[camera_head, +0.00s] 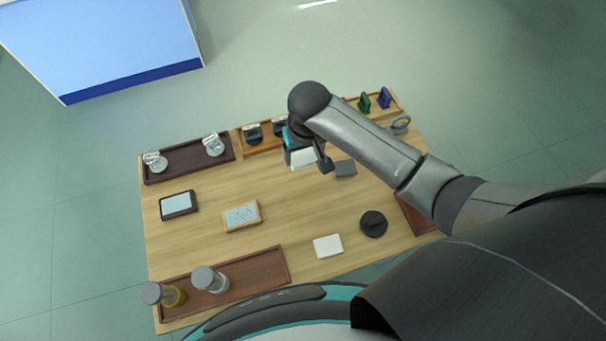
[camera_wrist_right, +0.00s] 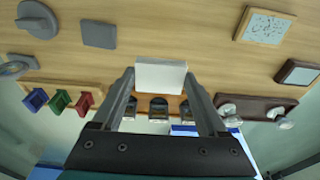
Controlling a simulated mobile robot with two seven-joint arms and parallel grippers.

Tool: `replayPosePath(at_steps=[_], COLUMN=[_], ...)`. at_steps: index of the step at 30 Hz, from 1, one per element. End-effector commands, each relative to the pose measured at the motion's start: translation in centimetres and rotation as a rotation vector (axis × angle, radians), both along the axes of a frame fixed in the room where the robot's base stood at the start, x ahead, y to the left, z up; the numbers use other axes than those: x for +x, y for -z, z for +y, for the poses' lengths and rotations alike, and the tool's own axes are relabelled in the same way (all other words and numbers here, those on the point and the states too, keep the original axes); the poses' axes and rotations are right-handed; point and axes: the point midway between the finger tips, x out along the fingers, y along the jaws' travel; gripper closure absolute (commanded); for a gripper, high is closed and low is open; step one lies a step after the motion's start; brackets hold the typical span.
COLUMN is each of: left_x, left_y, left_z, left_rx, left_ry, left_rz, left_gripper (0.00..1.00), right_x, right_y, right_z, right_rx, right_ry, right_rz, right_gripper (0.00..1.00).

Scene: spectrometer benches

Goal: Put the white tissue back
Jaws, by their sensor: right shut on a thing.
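The white tissue (camera_wrist_right: 160,77) is a flat white block between the two fingertips of my right gripper (camera_wrist_right: 160,86) in the right wrist view. The gripper is shut on it. In the head view the tissue (camera_head: 303,159) shows below the right gripper (camera_head: 306,154), partly covered by it, over the back middle of the wooden table (camera_head: 190,235). I cannot tell whether it touches the table. Another white pad (camera_head: 328,245) lies flat near the table's front edge. My left gripper is not in view.
A grey pad (camera_head: 345,168) lies right of the held tissue. A black round object (camera_head: 373,224) and a framed plate (camera_head: 241,216) lie on the table. A tray with small dark holders (camera_head: 253,133) stands behind. A dark tray (camera_head: 187,158) is at back left. The table's centre is clear.

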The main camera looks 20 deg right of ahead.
Motion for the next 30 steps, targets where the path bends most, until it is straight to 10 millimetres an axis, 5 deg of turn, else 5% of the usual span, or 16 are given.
replayPosePath(at_steps=[3, 18, 30], left_x=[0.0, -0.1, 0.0], left_y=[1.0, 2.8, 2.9], left_z=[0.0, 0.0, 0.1], left_rx=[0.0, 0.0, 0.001], left_ry=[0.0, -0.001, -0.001], left_rz=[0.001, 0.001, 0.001], left_gripper=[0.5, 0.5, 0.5], right_x=[-0.1, 0.0, 0.0], right_y=[3.2, 9.2, 9.7], right_z=[0.0, 0.0, 0.1], right_rx=[-0.001, 0.0, 0.001], right_ry=[0.0, 0.0, 0.0], right_rz=[0.003, 0.0, -0.001], right_gripper=[0.69, 0.69, 0.69])
